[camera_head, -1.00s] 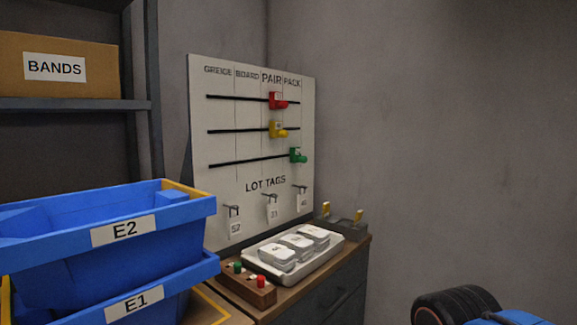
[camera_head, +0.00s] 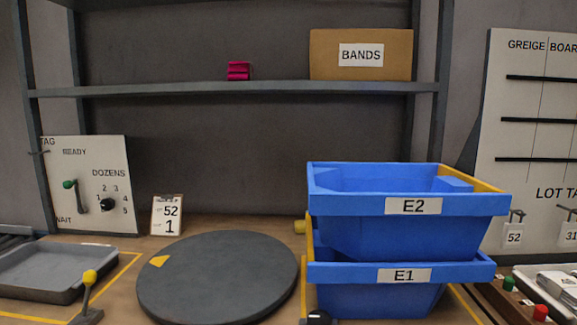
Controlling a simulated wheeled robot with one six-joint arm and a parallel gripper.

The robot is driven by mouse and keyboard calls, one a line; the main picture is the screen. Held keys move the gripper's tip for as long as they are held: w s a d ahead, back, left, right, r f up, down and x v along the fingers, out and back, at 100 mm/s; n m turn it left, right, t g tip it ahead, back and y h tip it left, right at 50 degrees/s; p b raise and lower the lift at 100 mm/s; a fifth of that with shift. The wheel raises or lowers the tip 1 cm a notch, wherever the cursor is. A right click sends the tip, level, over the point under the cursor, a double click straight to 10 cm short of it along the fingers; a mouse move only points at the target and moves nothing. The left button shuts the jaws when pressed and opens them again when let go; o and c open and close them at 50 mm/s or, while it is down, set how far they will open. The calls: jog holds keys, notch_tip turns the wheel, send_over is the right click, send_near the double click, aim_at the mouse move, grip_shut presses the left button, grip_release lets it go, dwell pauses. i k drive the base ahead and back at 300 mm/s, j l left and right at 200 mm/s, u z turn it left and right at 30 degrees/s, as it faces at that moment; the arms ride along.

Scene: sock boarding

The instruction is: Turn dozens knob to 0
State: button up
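The dozens knob (camera_head: 107,204) is a small black knob on a white upright panel (camera_head: 100,160) at the left. The word DOZENS stands above it, and the numbers 1 to 5 run around it. I cannot make out a 0, and the knob's pointing direction is too small to tell. A green-tipped lever (camera_head: 70,185) is left of the knob on the same panel, between the words READY and WAIT. My gripper is not in view.
A grey tray (camera_head: 50,272) and a yellow-tipped lever (camera_head: 89,280) stand in front of the panel. A tag card (camera_head: 166,214) and a dark round turntable (camera_head: 220,280) are right of it. Stacked blue bins E2 (camera_head: 350,205) and E1 (camera_head: 345,298) stand further right.

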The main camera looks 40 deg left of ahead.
aim_at(107, 204)
jog(key=k+j+u, duration=0.15)
jog(key=k+j, duration=0.4)
jog(key=j+u, duration=0.1)
jog(key=u, duration=1.95)
jog(key=i+j+z, duration=0.25)
jog(key=j, duration=0.35)
jog(key=i+j+z, duration=0.15)
jog(key=i+j+u, duration=0.1)
jog(key=j+z, duration=0.1)
